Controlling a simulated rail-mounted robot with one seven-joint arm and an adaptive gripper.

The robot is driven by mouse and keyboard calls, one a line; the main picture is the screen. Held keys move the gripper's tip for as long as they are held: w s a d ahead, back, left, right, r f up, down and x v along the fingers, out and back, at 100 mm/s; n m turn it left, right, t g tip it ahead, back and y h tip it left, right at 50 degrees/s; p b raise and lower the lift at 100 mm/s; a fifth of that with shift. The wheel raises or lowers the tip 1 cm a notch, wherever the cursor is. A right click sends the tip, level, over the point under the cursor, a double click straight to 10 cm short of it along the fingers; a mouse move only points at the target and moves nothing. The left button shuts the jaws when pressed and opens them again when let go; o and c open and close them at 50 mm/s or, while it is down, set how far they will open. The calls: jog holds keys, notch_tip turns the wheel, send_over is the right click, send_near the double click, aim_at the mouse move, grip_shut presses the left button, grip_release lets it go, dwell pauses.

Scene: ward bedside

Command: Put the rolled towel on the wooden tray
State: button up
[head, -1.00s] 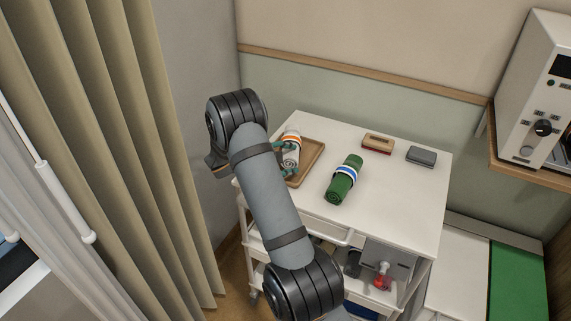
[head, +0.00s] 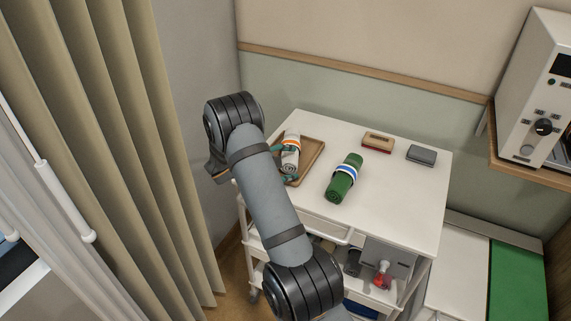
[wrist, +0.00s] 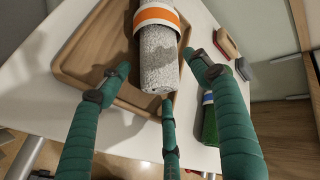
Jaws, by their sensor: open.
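The wooden tray (head: 308,166) stands at the left of the white cart top. A grey rolled towel (head: 291,158) with an orange and white band lies on it; the towel and tray (wrist: 98,47) also show in the wrist view. My gripper (wrist: 160,78) is open around the near end of the grey towel (wrist: 159,60), with its green fingers apart from it on both sides and below. In the head view my arm partly hides the gripper and the tray's left side. A second rolled towel (head: 341,186), green with a blue and white band, lies on the cart top right of the tray.
A brown and red block-like item (head: 377,143) and a grey box-like item (head: 421,155) lie at the back of the cart top (head: 398,200). The front right of the top is clear. A curtain (head: 120,130) hangs at left; a white machine (head: 535,95) stands on a shelf at right.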

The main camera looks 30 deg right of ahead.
jog(key=v, duration=1.1)
jog(key=shift+a+b, duration=0.15)
jog(key=shift+b, duration=0.25)
jog(key=shift+s+r, duration=0.1)
